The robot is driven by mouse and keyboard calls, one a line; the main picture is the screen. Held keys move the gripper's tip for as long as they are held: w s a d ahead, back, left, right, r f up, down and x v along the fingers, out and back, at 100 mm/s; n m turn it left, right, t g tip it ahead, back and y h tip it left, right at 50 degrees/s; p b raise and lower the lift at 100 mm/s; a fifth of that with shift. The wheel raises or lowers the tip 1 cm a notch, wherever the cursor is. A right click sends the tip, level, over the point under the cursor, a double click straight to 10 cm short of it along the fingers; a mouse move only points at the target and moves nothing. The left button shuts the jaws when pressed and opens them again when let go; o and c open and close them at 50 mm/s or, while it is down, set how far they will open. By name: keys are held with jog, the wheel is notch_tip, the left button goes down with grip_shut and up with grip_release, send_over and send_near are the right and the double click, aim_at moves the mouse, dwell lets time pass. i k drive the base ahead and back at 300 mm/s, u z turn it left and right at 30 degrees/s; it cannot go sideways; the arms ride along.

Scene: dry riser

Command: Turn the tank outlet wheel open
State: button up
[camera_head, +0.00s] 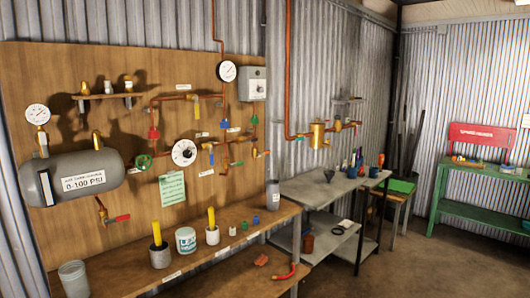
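A green wheel (143,162) sits just off the tank's right end, on the piping. It looks like the tank outlet wheel, but I cannot read a label on it. How far the wheel is turned cannot be told from here. A pressure gauge (38,114) stands on top of the tank, and a red-handled valve (121,217) hangs below it. My gripper is not in view.
Copper piping on the board carries a red wheel (153,133), a white dial (184,153) and a blue wheel (224,123). A wooden bench (215,262) with several cups runs below. A grey table (325,225) stands right of it, and a green bench (480,212) farther right. Floor is clear at lower right.

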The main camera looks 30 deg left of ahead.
aim_at(144, 155)
jog(key=i, duration=0.9)
jog(key=u, duration=2.45)
jog(key=i, duration=1.65)
